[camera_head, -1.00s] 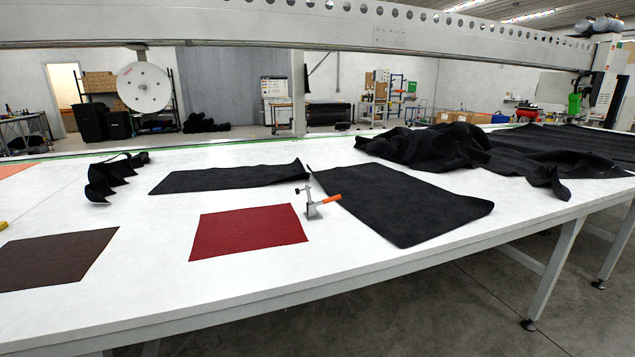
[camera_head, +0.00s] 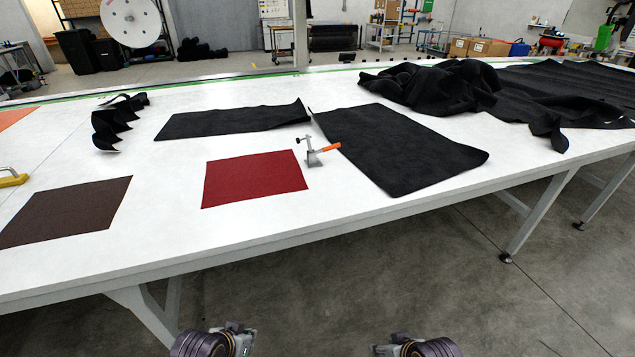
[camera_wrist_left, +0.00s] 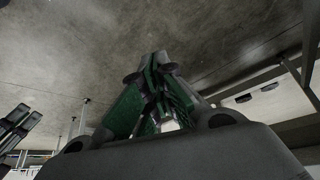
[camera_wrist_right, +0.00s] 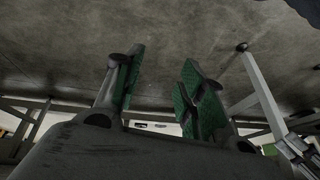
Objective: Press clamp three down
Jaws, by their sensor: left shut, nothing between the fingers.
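One toggle clamp (camera_head: 313,156) with an orange handle (camera_head: 331,147) stands on the white table, between the red sheet and the large black sheet. Its handle points to the right, tilted slightly up. I cannot tell the clamp's number. My left gripper (camera_wrist_left: 158,70) is shut and empty in the left wrist view. My right gripper (camera_wrist_right: 161,62) is open and empty in the right wrist view, its green-padded fingers apart. In the head view both arms show only at the bottom edge, in front of the table and well away from the clamp.
The white table (camera_head: 160,240) carries a red sheet (camera_head: 254,178), a brown sheet (camera_head: 70,210), black sheets (camera_head: 400,150) and a crumpled black pile (camera_head: 440,90). A yellow object (camera_head: 12,181) is at the left edge. Bare floor (camera_head: 400,270) lies before the table.

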